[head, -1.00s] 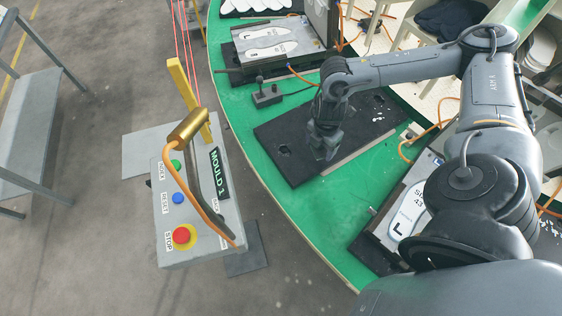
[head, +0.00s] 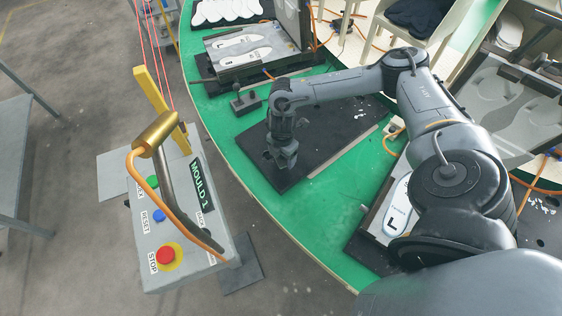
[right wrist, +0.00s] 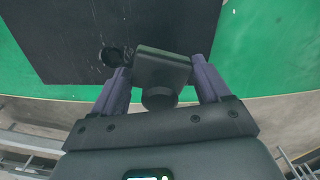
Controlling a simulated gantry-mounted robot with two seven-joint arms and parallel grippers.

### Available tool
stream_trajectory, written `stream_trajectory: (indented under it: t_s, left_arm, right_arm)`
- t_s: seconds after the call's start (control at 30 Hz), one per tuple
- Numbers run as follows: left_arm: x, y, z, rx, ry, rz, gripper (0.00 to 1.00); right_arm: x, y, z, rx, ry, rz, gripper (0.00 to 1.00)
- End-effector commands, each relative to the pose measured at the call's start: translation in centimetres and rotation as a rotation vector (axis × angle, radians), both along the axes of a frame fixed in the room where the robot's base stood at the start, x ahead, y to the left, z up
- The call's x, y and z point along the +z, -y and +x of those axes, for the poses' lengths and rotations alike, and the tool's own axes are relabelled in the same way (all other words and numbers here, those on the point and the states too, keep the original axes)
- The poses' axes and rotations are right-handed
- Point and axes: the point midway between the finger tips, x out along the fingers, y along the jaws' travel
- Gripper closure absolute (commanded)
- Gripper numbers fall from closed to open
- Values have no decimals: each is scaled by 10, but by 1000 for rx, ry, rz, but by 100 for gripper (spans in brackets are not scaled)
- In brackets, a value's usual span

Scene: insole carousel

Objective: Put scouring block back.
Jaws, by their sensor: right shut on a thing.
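My right gripper (head: 282,160) is over the near left part of a black plate (head: 325,135) on the green round table. In the right wrist view, the gripper (right wrist: 163,75) is shut on a dark, flat block with a round knob, the scouring block (right wrist: 162,68). A round dark recess (right wrist: 112,57) shows in the plate, left of the block. The block appears above the plate near its edge; I cannot tell whether it touches. In the head view the gripper hides the block. My left gripper is not in view.
A small black joystick box (head: 246,104) sits behind the gripper. An open mould (head: 250,45) lies farther back. Another mould holding a white insole (head: 397,215) is at right.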

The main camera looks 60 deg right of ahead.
Motion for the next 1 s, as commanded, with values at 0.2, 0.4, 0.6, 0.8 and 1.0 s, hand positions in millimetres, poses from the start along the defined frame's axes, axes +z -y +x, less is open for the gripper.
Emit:
stream_trajectory:
  t_s: [0.2, 0.4, 0.6, 0.8, 1.0]
  left_arm:
    - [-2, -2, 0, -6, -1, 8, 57]
    - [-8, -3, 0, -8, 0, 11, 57]
    - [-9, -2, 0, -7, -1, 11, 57]
    - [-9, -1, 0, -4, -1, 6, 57]
    - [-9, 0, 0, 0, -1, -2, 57]
  right_arm:
    - [-7, -1, 4, 0, -1, -1, 52]
    - [-32, -1, 4, 1, -1, -1, 52]
    - [-42, 0, 4, 1, 1, -1, 52]
    - [-42, 0, 4, 1, 1, -1, 52]
    - [-45, 0, 4, 1, 1, -1, 13]
